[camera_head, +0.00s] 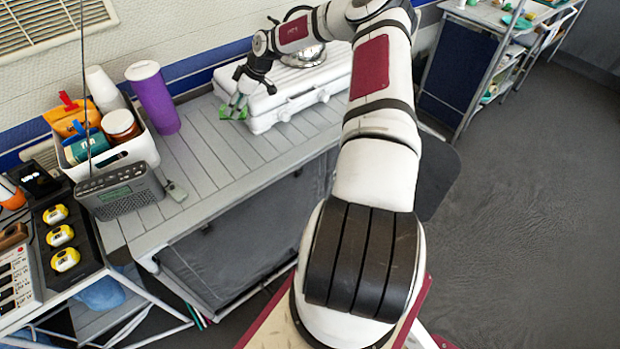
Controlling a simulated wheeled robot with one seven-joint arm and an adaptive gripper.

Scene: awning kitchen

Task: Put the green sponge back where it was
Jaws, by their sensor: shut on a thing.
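The green sponge (231,112) shows as a small green shape at the fingertips of my gripper (240,97). My gripper is shut on it, pointing down at the left end of a white case (318,94). The fingers hide part of the sponge. It is over the slatted grey bench top (215,150), near the case's left side. I cannot tell whether the sponge touches the bench.
A purple cup (153,97) and a white bin (135,147) of containers stand left, behind a grey radio (120,190). A shiny metal object (303,55) sits on the case. The bench's front middle is clear. A shelf cart (470,50) stands back right.

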